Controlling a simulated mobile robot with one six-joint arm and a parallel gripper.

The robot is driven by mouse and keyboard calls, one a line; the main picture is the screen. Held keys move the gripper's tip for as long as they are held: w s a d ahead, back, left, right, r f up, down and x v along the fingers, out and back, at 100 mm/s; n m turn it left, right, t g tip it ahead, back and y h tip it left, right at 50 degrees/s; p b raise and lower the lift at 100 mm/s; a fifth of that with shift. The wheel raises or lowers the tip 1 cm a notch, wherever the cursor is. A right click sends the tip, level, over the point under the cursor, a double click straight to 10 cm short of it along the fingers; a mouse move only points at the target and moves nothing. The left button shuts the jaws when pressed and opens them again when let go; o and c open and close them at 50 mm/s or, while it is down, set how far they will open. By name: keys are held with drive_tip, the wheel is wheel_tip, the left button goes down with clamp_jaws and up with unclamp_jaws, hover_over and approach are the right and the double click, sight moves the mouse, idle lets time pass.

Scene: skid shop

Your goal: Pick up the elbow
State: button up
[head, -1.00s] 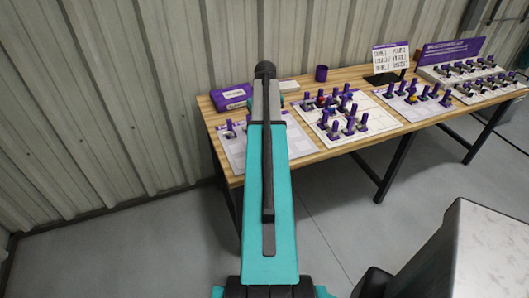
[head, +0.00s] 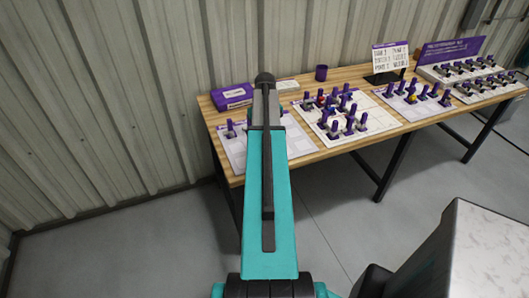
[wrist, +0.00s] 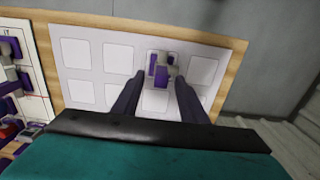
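A small upright part with purple and pale grey surfaces (wrist: 161,70) stands on a white sheet with marked squares (wrist: 84,94). It may be the elbow, but its shape is too small to be sure. My gripper (wrist: 159,80) is open, with its two dark purple fingers on either side of the part in the wrist picture. I cannot tell how far above it the fingers are. In the head view, a single purple-topped part (head: 230,128) stands on the leftmost sheet (head: 236,153). My arm hides the gripper and some of that sheet there.
The wooden table (head: 330,152) also carries a purple box (head: 233,96), a purple cup (head: 321,73), a sign (head: 390,57) and more sheets with several purple-topped parts (head: 350,123). A corrugated wall (head: 110,100) stands behind. A light-topped block (head: 485,250) is at lower right.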

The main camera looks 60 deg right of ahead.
drive_tip(key=shift+w+f+p, duration=0.1)
drive_tip(key=shift+f+p, duration=0.7)
drive_tip(key=shift+f, duration=1.15)
clamp_jaws()
